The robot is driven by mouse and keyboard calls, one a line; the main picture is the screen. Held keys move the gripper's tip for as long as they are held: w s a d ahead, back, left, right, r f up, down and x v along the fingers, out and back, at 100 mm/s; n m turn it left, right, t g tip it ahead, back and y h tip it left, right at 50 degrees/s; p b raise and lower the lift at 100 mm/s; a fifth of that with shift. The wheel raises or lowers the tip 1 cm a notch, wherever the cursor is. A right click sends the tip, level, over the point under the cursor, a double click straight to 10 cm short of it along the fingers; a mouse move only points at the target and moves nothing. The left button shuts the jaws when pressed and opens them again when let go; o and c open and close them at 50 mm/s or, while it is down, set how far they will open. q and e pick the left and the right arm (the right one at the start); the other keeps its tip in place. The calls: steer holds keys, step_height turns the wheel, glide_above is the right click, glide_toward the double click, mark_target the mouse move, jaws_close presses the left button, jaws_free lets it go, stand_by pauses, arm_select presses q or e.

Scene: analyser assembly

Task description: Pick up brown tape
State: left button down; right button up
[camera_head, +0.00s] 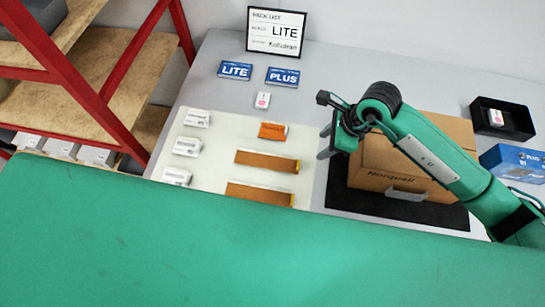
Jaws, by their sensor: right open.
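Two flat brown strips lie on a pale mat (221,153); they look like the brown tape. The upper brown strip (267,161) and the lower brown strip (260,194) each have a yellowish right end. The green surface in front partly hides the lower one. My right gripper (324,143) comes in from the right, open and empty, to the right of the upper strip and apart from it. It is in front of the left side of the cardboard box. My left gripper is not in view.
An orange packet (273,130) and several white packets (186,146) share the mat. A cardboard box (386,168) stands on a black mat (348,202) at right. Blue LITE (235,70) and PLUS (282,77) cards lie behind. A black tray (514,118) is far right.

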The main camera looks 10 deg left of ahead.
steer(key=p+x, duration=0.2)
steer(key=x, duration=0.6)
steer(key=shift+s, duration=0.1)
steer(key=shift+s+a+f+p, duration=0.1)
steer(key=shift+a+f+p, duration=0.15)
steer(key=shift+f+p, duration=0.15)
steer(key=p+x, duration=0.2)
steer(key=x, duration=0.1)
steer(key=shift+s+f, duration=0.1)
steer(key=shift+a+f, duration=0.15)
steer(key=shift+f, duration=0.5)
steer(key=c, duration=1.1)
